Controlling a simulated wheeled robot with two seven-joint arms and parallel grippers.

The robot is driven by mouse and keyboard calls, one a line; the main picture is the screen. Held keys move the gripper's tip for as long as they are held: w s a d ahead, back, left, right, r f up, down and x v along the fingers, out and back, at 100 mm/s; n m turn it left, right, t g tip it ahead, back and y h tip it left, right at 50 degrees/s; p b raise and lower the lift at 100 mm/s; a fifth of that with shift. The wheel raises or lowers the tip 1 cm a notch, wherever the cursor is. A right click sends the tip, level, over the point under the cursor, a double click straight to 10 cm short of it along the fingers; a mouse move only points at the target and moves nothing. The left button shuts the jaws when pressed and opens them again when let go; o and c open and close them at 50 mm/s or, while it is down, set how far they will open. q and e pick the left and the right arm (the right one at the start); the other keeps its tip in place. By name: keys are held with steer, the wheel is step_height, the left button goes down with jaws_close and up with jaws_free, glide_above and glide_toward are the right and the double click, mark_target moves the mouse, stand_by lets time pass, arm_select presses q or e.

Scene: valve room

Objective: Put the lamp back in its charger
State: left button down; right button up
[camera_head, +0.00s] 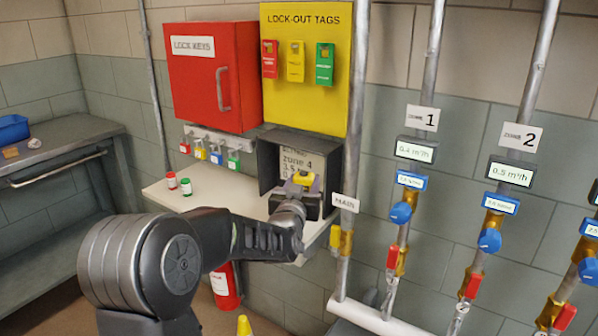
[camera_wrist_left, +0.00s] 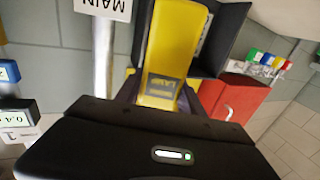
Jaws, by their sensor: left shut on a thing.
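The lamp is a yellow body (camera_head: 304,179) at the tip of my left gripper (camera_head: 301,188), in front of a dark open-fronted box (camera_head: 267,163). In the left wrist view, the yellow lamp (camera_wrist_left: 176,45) stretches away from the dark gripper body and bears a small dark label. My left gripper is shut on it; the wrist and the gripper body hide part of the grip. A panel inside the box reads "zone 4" in part. I cannot make out a charger for certain. My right gripper is not in view.
The box stands at the right end of a pale shelf (camera_head: 226,196) holding two small capped pots (camera_head: 186,186). A red key cabinet (camera_head: 212,80) and yellow tag board (camera_head: 306,100) hang above. The MAIN pipe (camera_head: 354,110) stands close right. A red extinguisher (camera_head: 224,288) is below.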

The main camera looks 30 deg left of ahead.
arm_select(q)
steer(key=s+d+f+m+h+p, duration=0.1)
steer(key=d+f+h+p, duration=0.1)
steer(key=d, duration=0.6)
steer(key=s+d+f+m+t+h+p, duration=0.1)
steer(key=s+d+f+m+h+p, duration=0.1)
steer(key=d, duration=0.6)
steer(key=s+d+f+m+h+p, duration=0.1)
steer(key=d+f+h+p, duration=0.1)
steer(key=d+f, duration=0.3)
steer(key=d+p, duration=0.1)
steer(key=d, duration=0.3)
steer(key=shift+s+f+h+p, duration=0.2)
steer(key=shift+h+p, duration=0.2)
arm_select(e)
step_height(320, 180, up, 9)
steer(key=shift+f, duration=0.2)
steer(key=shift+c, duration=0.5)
